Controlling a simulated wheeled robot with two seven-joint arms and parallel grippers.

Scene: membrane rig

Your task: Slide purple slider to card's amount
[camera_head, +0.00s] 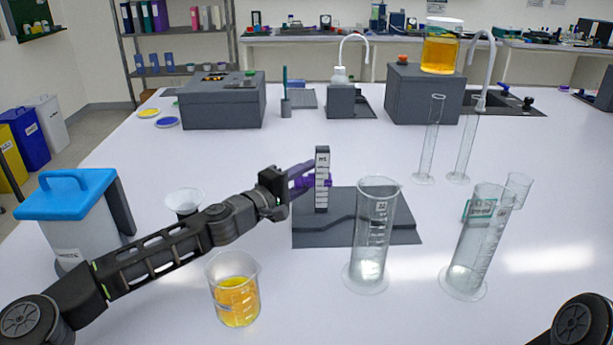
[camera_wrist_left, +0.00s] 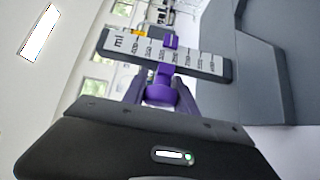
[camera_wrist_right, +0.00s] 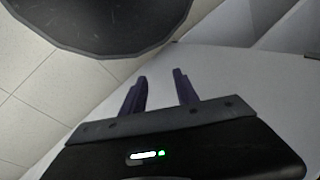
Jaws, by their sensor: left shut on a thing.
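The upright white scale marked ml (camera_head: 321,199) stands on a dark grey stepped base (camera_head: 400,233). The purple slider (camera_wrist_left: 170,42) sits around the scale part-way along it. My left gripper (camera_head: 313,178) is shut on the slider's purple knob (camera_wrist_left: 160,95), with its purple fingers on either side. My right gripper (camera_wrist_right: 160,85) is open and empty in the right wrist view.
Two large measuring cylinders (camera_head: 371,240) (camera_head: 474,250) stand close at front right. A beaker of orange liquid (camera_head: 237,300) stands below my left arm, and a blue-lidded bin (camera_head: 70,195) at left. Thin cylinders (camera_head: 430,140) and grey boxes (camera_head: 224,100) stand farther back.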

